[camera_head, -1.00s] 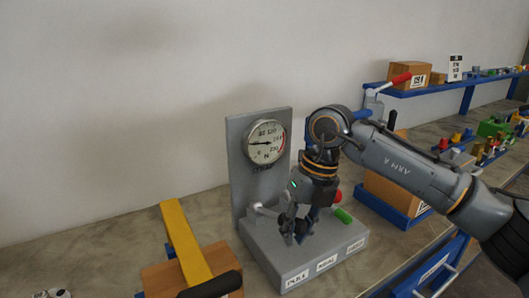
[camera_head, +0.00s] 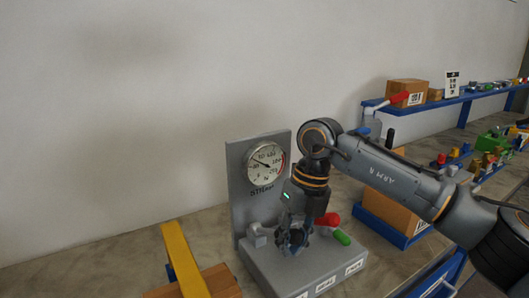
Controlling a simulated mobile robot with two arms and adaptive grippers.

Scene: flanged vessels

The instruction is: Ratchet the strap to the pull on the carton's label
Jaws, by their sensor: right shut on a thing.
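The tensioning station is a grey base with an upright panel (camera_head: 240,193) and a round dial gauge (camera_head: 264,164). The gauge needle points up and to the left; its figures are too small to read surely. My right gripper (camera_head: 293,241) is shut on a handle at the station that its fingers mostly hide. A red knob (camera_head: 330,220) and a green handle (camera_head: 342,237) sit just right of it. A yellow strap (camera_head: 184,262) runs over a brown carton (camera_head: 224,281) at the bottom left. No label shows on this carton. My left gripper is out of view.
Another carton (camera_head: 388,208) stands on a blue stand behind my right arm. A blue shelf (camera_head: 440,102) at the back right bears a small labelled carton (camera_head: 407,92), a red-handled tool and a sign (camera_head: 452,85).

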